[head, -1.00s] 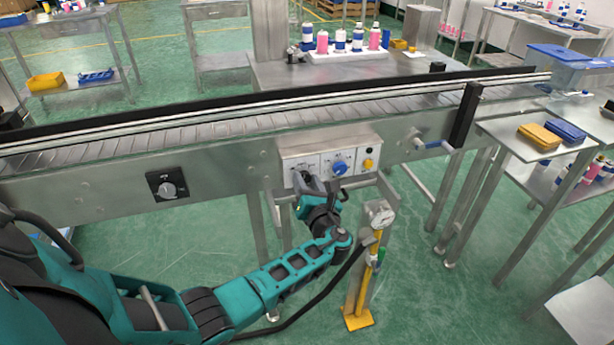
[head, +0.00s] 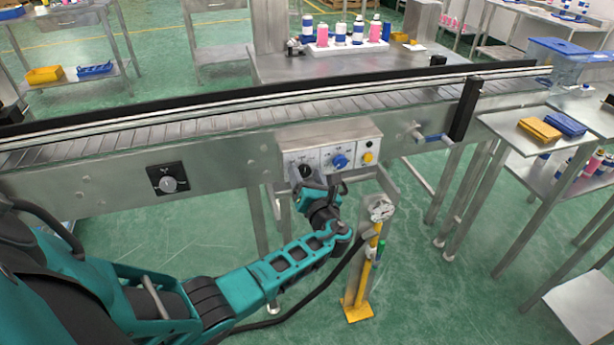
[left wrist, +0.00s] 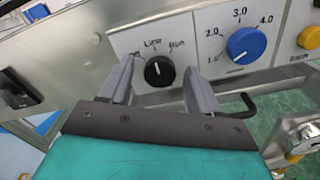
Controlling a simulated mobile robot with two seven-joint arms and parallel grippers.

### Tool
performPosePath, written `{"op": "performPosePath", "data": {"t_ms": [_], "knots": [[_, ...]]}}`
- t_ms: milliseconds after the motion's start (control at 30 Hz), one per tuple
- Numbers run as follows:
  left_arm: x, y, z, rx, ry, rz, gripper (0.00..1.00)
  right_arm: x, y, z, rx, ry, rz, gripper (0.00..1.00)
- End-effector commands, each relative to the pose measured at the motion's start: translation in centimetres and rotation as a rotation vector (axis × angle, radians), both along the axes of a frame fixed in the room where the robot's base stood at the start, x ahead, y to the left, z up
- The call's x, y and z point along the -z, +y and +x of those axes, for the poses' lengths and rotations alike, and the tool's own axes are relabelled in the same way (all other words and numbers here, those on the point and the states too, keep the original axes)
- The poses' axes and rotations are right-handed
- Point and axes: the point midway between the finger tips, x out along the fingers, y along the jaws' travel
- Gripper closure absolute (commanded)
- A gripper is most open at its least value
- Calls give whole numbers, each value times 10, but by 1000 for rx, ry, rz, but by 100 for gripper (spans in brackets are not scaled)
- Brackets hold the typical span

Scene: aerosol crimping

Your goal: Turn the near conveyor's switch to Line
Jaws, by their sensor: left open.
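The black switch knob (left wrist: 159,70) is on the near conveyor's control panel (left wrist: 135,40), below the handwritten words "Line" and "Run"; a label further left is partly hidden by a finger. Its small white mark points up, tilted slightly left, toward "Line". The knob (head: 306,170) also shows at the panel's left in the head view. My left gripper (left wrist: 159,74) is open, with one finger each side of the knob and visible gaps between. It also shows just below the panel in the head view (head: 322,188). My right gripper is not in view.
A blue dial (left wrist: 246,45) numbered around its edge and a yellow button (left wrist: 309,38) sit right of the knob. Another black switch (head: 168,183) is further left on the conveyor (head: 225,160). A yellow stand with a gauge (head: 381,210) is close right of my gripper.

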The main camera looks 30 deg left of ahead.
Motion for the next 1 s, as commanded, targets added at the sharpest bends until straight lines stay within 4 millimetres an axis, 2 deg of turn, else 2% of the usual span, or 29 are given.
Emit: {"op": "performPosePath", "data": {"t_ms": [267, 700, 833, 1000], "knots": [[1, -11, -9, 2, 2, -1, 37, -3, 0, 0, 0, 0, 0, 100], [1, -80, -68, 2, 1, -3, 37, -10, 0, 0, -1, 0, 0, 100], [0, -92, -78, 2, 1, -1, 37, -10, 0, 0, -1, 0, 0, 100], [0, -98, -84, 0, 1, -1, 37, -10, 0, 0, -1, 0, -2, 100]]}}
